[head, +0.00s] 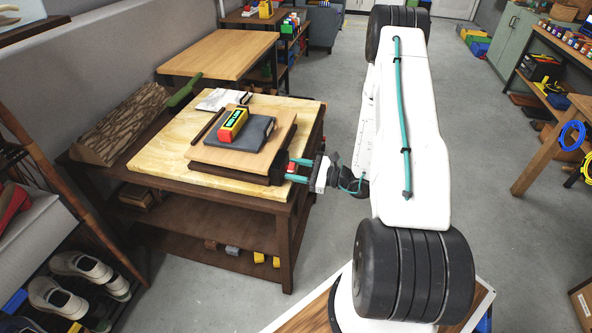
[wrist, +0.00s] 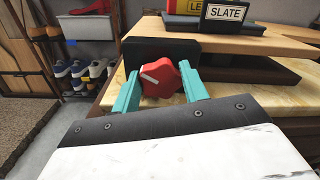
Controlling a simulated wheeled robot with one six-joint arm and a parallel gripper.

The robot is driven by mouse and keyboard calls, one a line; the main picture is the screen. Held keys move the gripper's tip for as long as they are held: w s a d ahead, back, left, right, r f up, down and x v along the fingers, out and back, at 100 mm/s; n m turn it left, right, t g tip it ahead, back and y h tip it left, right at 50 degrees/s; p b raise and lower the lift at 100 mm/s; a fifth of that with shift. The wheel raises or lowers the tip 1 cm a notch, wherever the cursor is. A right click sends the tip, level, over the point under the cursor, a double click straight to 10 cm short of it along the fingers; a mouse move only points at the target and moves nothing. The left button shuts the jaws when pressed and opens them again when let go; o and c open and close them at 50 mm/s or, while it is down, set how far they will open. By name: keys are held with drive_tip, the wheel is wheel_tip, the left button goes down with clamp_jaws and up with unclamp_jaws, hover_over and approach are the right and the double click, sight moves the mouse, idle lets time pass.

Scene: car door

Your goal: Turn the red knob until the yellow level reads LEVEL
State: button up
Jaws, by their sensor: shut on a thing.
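The red knob (wrist: 160,78) sits on the dark end block of a wooden platform, with a pale pointer mark slanting on its face. My gripper (wrist: 158,92) has its teal fingers on either side of the knob and is shut on it; in the head view my gripper (head: 291,172) reaches the platform's right side. The yellow level (head: 234,124) lies on a dark slate (head: 246,133) on top of the wooden platform (head: 205,155). The level's reading is too small to make out.
The platform stands on a workbench (head: 155,167) with a cloth (head: 218,99) and a dark rod behind and beside it. A second wooden table (head: 220,52) stands behind. The grey floor (head: 485,130) is open to the right of my arm.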

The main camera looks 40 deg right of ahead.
drive_tip(key=m, duration=0.4)
drive_tip(key=shift+d, duration=0.1)
drive_tip(key=o, duration=1)
drive_tip(key=v, duration=0.7)
drive_tip(key=shift+s+d, duration=0.25)
